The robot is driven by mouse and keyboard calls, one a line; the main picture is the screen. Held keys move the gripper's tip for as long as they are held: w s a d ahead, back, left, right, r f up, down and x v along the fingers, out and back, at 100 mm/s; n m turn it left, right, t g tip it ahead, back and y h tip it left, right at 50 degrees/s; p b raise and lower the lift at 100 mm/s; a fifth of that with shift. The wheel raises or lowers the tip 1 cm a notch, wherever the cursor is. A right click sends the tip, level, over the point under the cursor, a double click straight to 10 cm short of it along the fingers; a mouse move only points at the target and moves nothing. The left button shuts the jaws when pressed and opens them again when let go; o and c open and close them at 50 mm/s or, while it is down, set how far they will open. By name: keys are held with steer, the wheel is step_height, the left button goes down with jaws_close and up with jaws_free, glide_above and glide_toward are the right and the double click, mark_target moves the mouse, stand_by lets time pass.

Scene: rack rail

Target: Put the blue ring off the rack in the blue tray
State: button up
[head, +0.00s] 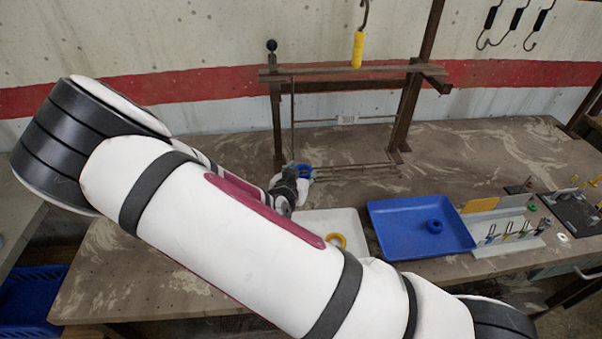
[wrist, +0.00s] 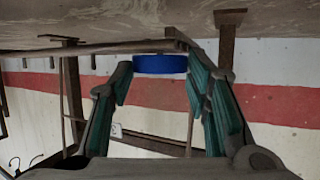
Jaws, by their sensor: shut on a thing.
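My gripper (head: 290,185) is low beside the left post of the rack, partly behind my arm in the head view. It is shut on a blue ring (head: 304,171), which also shows between the teal finger pads in the wrist view (wrist: 160,64). The brown metal rack (head: 340,73) has low thin rods near the ring; I cannot tell whether the ring still touches one. The blue tray (head: 385,216) lies flat to the right on the bench, with another blue ring (head: 434,226) inside it.
A white tray (head: 318,218) holding a yellow ring (head: 336,240) is left of the blue tray, partly hidden by my arm. A holder with small tools (head: 505,238) stands to the right. A yellow-handled hook (head: 358,50) hangs above the rail. The bench behind the trays is mostly clear.

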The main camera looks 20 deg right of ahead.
steer(key=shift+f, duration=0.2)
steer(key=o, duration=1.2)
steer(key=shift+c, duration=0.2)
